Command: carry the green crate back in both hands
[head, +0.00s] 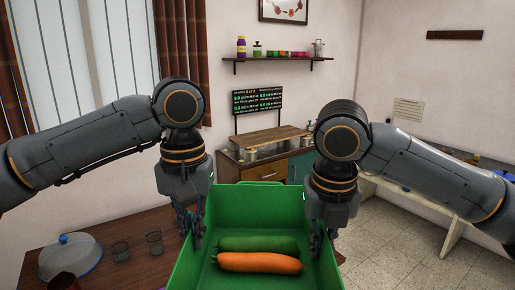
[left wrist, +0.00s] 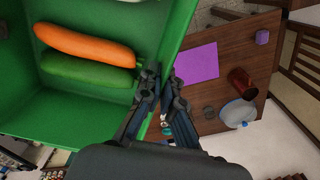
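The green crate (head: 255,208) is at the bottom centre of the head view, between my two arms. It holds an orange carrot (head: 260,263) and a green cucumber (head: 258,244) lying side by side. The crate also fills the upper left of the left wrist view (left wrist: 65,118). My left gripper (head: 196,230) is at the crate's left wall; in the left wrist view its fingers (left wrist: 160,82) pinch that wall, one on each side. My right gripper (head: 319,242) is at the right wall, its fingers close together over the rim. The crate's underside is hidden.
A brown table (head: 115,228) at lower left bears a lidded dish (head: 70,257), glass tumblers (head: 153,241) and a red cup (left wrist: 241,82). A purple mat (left wrist: 196,62) lies there too. A cabinet (head: 255,170) stands ahead. Tiled floor (head: 400,240) is open at right.

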